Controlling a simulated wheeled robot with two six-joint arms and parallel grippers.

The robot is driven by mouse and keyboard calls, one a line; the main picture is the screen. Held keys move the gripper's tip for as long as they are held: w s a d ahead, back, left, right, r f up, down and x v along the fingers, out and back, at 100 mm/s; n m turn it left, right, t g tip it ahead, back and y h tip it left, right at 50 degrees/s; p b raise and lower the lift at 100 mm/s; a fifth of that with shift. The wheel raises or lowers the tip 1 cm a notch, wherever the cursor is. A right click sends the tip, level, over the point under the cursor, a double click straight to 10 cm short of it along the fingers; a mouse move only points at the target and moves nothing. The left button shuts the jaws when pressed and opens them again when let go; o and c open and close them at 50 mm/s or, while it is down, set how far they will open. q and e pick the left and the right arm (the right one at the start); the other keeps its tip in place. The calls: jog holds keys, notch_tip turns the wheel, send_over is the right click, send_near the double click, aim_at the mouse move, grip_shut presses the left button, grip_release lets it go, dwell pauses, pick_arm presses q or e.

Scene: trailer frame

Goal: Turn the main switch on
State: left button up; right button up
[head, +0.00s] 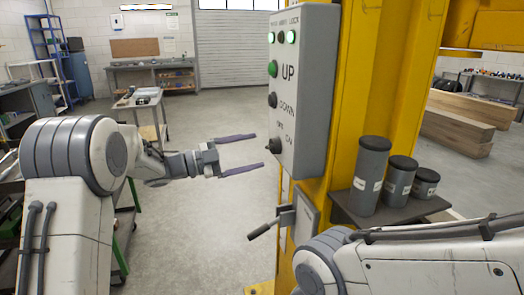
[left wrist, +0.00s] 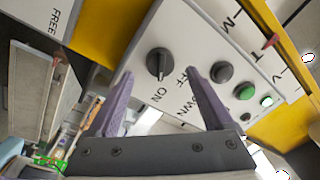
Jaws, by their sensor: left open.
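The main switch is a dark rotary knob (head: 275,143) low on the grey control box (head: 306,95), by OFF and ON lettering. In the left wrist view the knob (left wrist: 159,64) shows clearly, with ON below it and OFF to its lower right. I cannot tell surely which word it points to. My left gripper (head: 259,151) is open and empty, its two purple fingers reaching toward the knob. In the left wrist view the fingertips (left wrist: 159,74) lie either side of the knob, apparently short of it. My right arm enters at lower right; its gripper is out of view.
Above the knob are a dark DOWN button (head: 272,100), a green UP button (head: 272,69) and lit indicator lamps (head: 290,37). A lever (head: 264,229) juts from the yellow post (head: 368,110) below. Dark canisters (head: 370,175) stand on a shelf to the right.

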pick_arm(q)
jog(key=v, duration=0.6)
jog(key=shift+s, duration=0.1)
